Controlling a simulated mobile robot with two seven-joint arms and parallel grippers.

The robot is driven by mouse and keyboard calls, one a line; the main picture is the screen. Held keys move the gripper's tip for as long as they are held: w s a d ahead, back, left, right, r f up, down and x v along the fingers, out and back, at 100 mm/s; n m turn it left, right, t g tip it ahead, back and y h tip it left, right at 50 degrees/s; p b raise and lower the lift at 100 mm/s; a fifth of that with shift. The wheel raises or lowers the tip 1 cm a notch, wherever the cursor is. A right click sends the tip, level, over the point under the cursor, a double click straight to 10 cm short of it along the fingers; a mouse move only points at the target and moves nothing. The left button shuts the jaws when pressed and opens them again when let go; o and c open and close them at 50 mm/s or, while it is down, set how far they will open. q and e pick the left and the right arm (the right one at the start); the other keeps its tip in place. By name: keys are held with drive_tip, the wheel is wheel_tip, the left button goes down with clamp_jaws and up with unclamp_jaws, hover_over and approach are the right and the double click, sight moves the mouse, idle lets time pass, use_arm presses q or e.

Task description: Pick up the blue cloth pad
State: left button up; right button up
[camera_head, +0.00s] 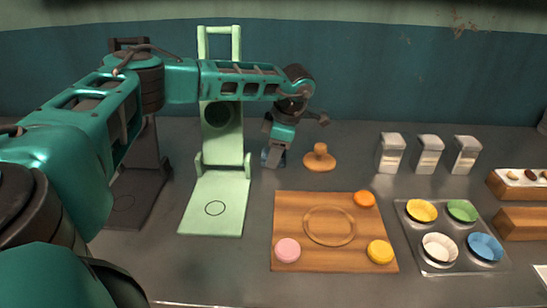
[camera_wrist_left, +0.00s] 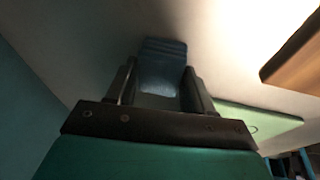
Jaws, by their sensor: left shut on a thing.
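The blue cloth pad (camera_wrist_left: 163,62) shows in the left wrist view as a dark blue, ridged piece between the two fingers of my left gripper (camera_wrist_left: 160,88). The fingers are shut on it. In the head view my left gripper (camera_head: 274,155) points down at the counter, just right of the pale green stand. Only a small bluish bit of the pad shows there, largely hidden by the fingers. I cannot tell whether the pad touches the counter. My right gripper is not in view.
The pale green stand (camera_head: 213,205) is close on the left, with a dark stand beyond it. A wooden tamper-like knob (camera_head: 320,159) is close on the right. A wooden board (camera_head: 300,255) with coloured discs, a cup tray (camera_head: 437,262) and several white-grey dispensers (camera_head: 391,155) lie further right.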

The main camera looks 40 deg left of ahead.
use_arm(q)
drive_tip(key=shift+c, duration=0.3)
drive_tip(key=shift+r, duration=0.5)
wheel_tip(320, 180, up, 19)
drive_tip(key=shift+r+p, duration=0.1)
drive_tip(key=shift+p, duration=1)
